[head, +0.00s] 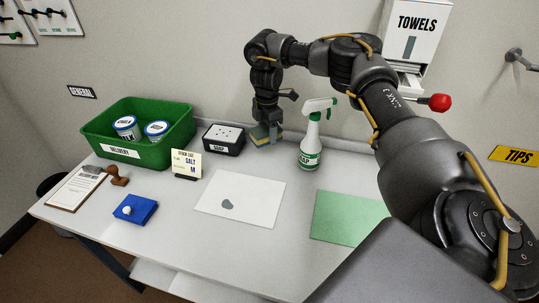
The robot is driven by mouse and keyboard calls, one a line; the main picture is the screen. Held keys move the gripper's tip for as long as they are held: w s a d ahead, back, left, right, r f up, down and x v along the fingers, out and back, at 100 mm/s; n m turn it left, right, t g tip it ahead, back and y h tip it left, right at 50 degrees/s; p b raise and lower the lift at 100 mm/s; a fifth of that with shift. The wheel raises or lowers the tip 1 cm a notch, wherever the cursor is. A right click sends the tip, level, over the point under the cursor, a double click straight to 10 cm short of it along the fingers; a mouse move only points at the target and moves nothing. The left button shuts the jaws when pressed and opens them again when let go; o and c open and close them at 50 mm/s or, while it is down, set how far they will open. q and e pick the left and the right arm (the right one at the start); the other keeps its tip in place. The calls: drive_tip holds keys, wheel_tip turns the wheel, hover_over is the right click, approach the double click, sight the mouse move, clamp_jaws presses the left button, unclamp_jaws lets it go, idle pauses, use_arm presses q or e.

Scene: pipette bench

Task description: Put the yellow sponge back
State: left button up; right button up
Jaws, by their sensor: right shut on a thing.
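My right gripper points down and is shut on the sponge. I cannot tell whether the sponge touches the bench or is just above it. My left gripper is not in view.
White (255,201) and green sheets (348,217) lie in front.

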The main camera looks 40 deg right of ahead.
sight(268, 157)
wheel_tip(268, 157, down, 3)
drive_tip(key=shift+f, duration=0.15)
drive_tip(key=shift+w+d+f, duration=0.1)
drive_tip(key=shift+f, duration=0.6)
wheel_tip(268, 157, down, 3)
drive_tip(key=shift+f, duration=0.1)
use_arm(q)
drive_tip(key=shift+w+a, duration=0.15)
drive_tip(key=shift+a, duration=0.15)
use_arm(e)
drive_tip(key=o, duration=1)
drive_tip(key=shift+f, duration=0.15)
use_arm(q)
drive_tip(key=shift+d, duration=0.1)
use_arm(e)
drive_tip(key=shift+o, duration=0.2)
